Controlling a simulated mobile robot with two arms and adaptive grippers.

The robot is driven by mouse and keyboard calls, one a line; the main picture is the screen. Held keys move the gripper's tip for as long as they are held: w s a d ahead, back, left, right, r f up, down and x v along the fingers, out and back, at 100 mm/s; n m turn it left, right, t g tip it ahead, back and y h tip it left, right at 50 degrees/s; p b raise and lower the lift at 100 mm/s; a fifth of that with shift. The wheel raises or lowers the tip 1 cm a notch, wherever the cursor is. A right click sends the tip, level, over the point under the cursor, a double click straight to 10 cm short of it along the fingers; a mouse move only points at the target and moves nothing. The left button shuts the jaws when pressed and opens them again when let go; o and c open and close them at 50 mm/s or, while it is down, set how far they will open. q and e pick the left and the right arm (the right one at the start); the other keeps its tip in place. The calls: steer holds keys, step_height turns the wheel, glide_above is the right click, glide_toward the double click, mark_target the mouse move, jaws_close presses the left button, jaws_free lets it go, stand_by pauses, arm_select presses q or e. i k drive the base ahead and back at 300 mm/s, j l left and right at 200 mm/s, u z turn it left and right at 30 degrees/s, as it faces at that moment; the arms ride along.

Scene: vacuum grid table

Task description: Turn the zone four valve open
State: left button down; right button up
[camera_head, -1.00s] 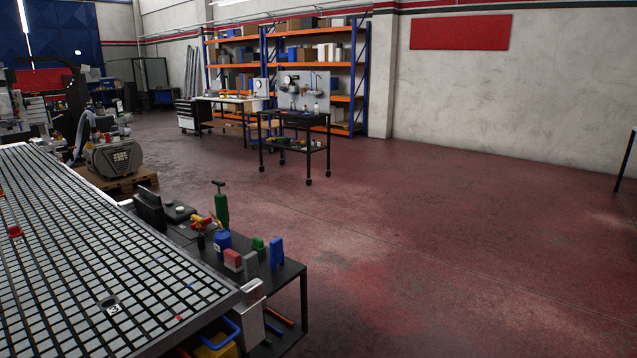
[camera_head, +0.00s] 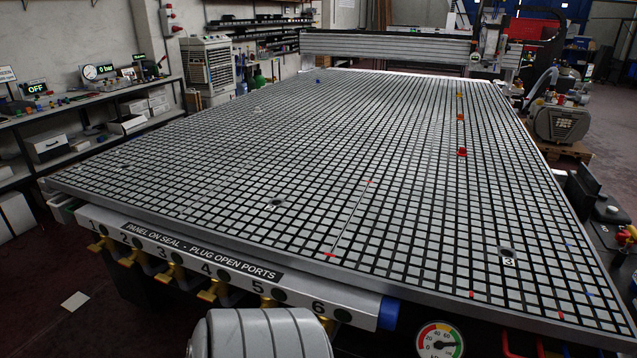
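The zone four valve (camera_head: 212,291) is a brass-coloured valve under the number 4 on the grey manifold rail (camera_head: 100,219) along the table's front edge. It is one of a row of similar valves numbered 1 to 6. It is small in this view, and I cannot tell its exact handle angle. Neither of my grippers is in view.
The black-and-grey grid table (camera_head: 330,150) fills the middle, with a gantry (camera_head: 390,45) across its far end. A dial gauge (camera_head: 440,342) sits at the bottom right. A shelf bench (camera_head: 90,120) stands at left. Open floor (camera_head: 50,270) lies front left.

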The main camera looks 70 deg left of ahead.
mark_target(208, 297)
steer(key=u, duration=3.15)
